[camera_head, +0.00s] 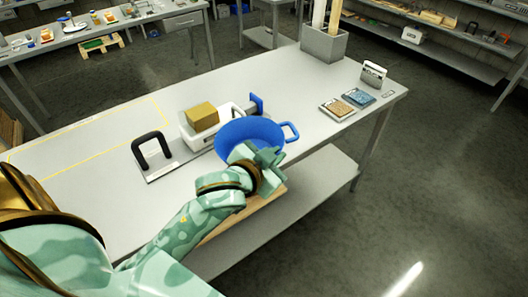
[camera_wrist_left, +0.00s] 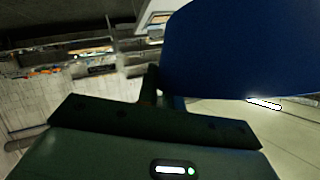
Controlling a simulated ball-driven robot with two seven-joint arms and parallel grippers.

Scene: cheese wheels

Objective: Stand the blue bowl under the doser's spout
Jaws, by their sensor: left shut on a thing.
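The blue bowl (camera_head: 240,133) is at the table's front edge in the head view, with a loop handle on its right side. My left gripper (camera_head: 264,158) is shut on the bowl's near side; its fingertips are partly hidden. The bowl also fills the upper right of the left wrist view (camera_wrist_left: 240,50). Just behind and left of it stands a white device (camera_head: 190,134) with a tan block on top, perhaps the doser. I cannot make out its spout. Whether the bowl touches the table is unclear. My right gripper is not in view.
A black handle (camera_head: 153,150) stands on a grey plate left of the device. A small blue part (camera_head: 256,106) is behind the bowl. Two trays (camera_head: 338,108), a sign (camera_head: 373,75) and a grey bin (camera_head: 323,42) are farther right. The yellow-outlined table area (camera_head: 90,140) is clear.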

